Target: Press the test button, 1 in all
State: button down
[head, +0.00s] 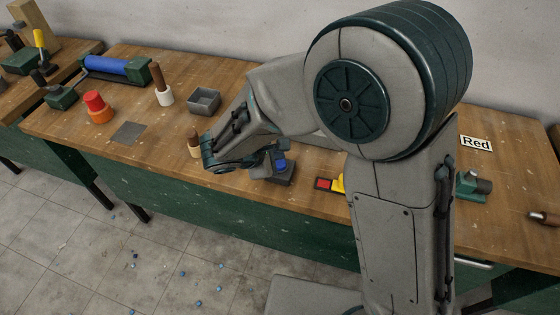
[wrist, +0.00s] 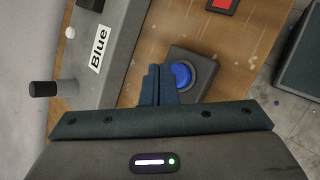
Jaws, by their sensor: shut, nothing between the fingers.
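A blue round button (head: 281,164) sits on a dark grey box near the front edge of the bench. It also shows in the wrist view (wrist: 181,75), in a grey ring on its box (wrist: 207,66). No lettering marks it as the test button. My gripper (wrist: 158,70) is shut and empty. In the wrist view its fingertips overlap the box just left of the button.
A red square with a yellow part (head: 323,183) lies right of the box. A grey housing labelled "Blue" (wrist: 98,48) shows in the wrist view. A "Red" label (head: 476,143) is at right. An orange-and-red piece (head: 97,107) and a grey open bin (head: 204,101) stand left.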

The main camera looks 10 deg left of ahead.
jog(key=shift+f, duration=0.1)
jog(key=shift+f+b, duration=0.35)
jog(key=shift+b, duration=0.3)
jog(key=shift+f+b, duration=0.5)
jog(key=shift+b, duration=0.05)
dwell(0.7)
jog(key=shift+r, duration=0.1)
jog(key=shift+r+p, duration=0.55)
jog(key=shift+r, duration=0.25)
jog(key=shift+r+p, duration=1.65)
jog(key=shift+r, duration=0.95)
jog(key=shift+f, duration=0.1)
